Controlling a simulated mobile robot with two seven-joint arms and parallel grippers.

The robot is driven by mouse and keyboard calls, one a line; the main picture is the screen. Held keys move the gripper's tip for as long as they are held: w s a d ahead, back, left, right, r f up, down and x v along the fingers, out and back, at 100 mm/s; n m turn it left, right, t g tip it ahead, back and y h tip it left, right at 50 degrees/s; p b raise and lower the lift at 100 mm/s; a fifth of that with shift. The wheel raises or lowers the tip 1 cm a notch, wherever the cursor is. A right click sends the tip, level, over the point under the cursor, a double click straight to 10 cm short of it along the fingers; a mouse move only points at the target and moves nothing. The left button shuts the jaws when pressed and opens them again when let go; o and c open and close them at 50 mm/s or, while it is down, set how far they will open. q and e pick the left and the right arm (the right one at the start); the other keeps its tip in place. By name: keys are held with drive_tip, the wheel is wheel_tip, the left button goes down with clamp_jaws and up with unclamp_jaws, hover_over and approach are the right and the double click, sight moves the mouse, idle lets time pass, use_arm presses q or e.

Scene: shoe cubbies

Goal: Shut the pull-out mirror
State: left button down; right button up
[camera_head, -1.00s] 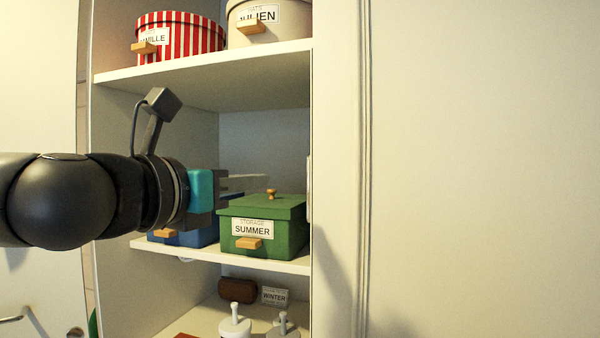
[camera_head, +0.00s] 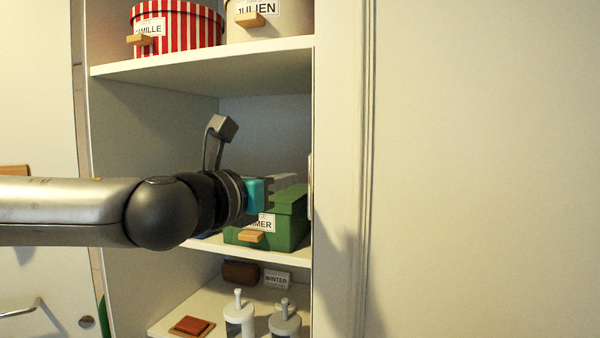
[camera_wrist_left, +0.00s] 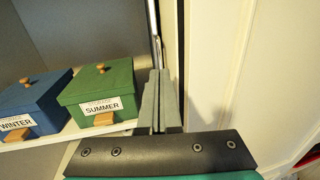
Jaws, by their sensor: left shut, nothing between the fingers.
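I cannot make out a mirror face for certain in either view. A thin pale upright piece (camera_head: 310,186) sits on the front edge of the cubby's right side, and a narrow upright strip (camera_wrist_left: 153,22) shows there in the left wrist view; either may belong to the pull-out mirror. My left gripper (camera_head: 288,186) is shut and empty, in front of the green box and just left of that edge. In the left wrist view its closed fingers (camera_wrist_left: 161,82) point along the gap between the shelf and the white panel. Contact cannot be told. My right gripper is out of view.
A green SUMMER box (camera_head: 292,225) stands on the middle shelf, with a blue WINTER box (camera_wrist_left: 30,100) beside it. Striped and beige round boxes are above. White bottles (camera_head: 240,316) stand below. A plain white panel (camera_head: 480,170) fills the right side.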

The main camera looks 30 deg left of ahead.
sight(309, 173)
use_arm(q)
drive_tip(key=shift+w+f+p, duration=0.1)
drive_tip(key=shift+w+p, duration=0.2)
drive_tip(key=shift+w, duration=1.25)
drive_tip(key=shift+w+a, duration=0.1)
drive_tip(key=shift+w, duration=1.05)
